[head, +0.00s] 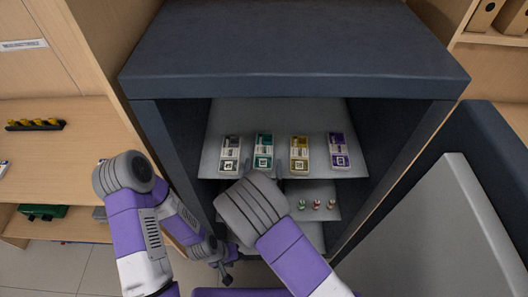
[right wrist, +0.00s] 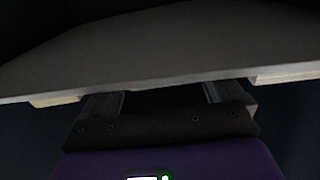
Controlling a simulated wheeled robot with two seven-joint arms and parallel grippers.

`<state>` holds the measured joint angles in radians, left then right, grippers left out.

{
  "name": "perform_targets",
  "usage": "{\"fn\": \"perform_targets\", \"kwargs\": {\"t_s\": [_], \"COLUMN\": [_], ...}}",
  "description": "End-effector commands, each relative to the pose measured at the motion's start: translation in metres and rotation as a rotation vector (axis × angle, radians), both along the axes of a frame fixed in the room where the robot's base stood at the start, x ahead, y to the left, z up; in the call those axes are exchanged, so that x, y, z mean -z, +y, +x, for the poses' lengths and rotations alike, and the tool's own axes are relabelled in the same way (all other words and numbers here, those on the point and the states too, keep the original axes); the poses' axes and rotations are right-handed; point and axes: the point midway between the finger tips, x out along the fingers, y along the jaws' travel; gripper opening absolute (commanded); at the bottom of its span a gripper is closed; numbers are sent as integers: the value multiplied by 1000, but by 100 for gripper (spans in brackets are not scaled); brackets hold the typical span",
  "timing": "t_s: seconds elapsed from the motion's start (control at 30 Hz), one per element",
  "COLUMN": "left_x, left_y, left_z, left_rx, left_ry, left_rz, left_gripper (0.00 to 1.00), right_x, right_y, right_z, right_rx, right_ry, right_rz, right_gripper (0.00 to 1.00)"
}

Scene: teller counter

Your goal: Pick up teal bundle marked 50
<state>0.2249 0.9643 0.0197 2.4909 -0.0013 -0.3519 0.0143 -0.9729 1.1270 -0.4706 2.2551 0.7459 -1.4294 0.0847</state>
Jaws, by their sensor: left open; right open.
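The teal bundle (head: 263,150) lies on the safe's upper shelf (head: 282,112), second from the left, between a grey bundle (head: 230,153) and a yellow bundle (head: 299,154). A purple bundle (head: 339,150) lies at the right of the row. My right forearm and wrist reach to just below the teal bundle in the head view, and hide that gripper's jaws there. In the right wrist view my right gripper (right wrist: 163,94) is open and empty, its fingers apart at a pale shelf edge. My left gripper (head: 224,268) is open and low, left of the safe's lower part, holding nothing visible.
A lower shelf (head: 325,188) holds small round items (head: 317,204). The dark safe walls and top (head: 290,50) enclose the shelves. The open door (head: 450,220) stands at the right. A wooden desk (head: 60,145) is at the left.

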Motion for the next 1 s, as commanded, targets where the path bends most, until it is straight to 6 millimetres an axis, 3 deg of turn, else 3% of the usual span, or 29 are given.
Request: {"fn": "perform_targets", "kwargs": {"t_s": [0.2, 0.57, 0.83, 1.0], "left_x": [0, 0, -2, -11], "left_y": [0, 0, 0, 0], "left_z": [0, 0, 0, 0], "left_rx": [0, 0, 0, 0], "left_ry": [0, 0, 0, 0], "left_rz": [0, 0, 0, 0], "left_gripper": [42, 42, 42, 42], "right_x": [0, 0, -4, -31], "right_y": [0, 0, 0, 1], "right_z": [0, 0, 0, 0], "right_rx": [0, 0, 0, -1], "right_ry": [0, 0, -1, -4], "right_rz": [0, 0, 2, 5], "right_gripper": [91, 35, 35, 35]}}
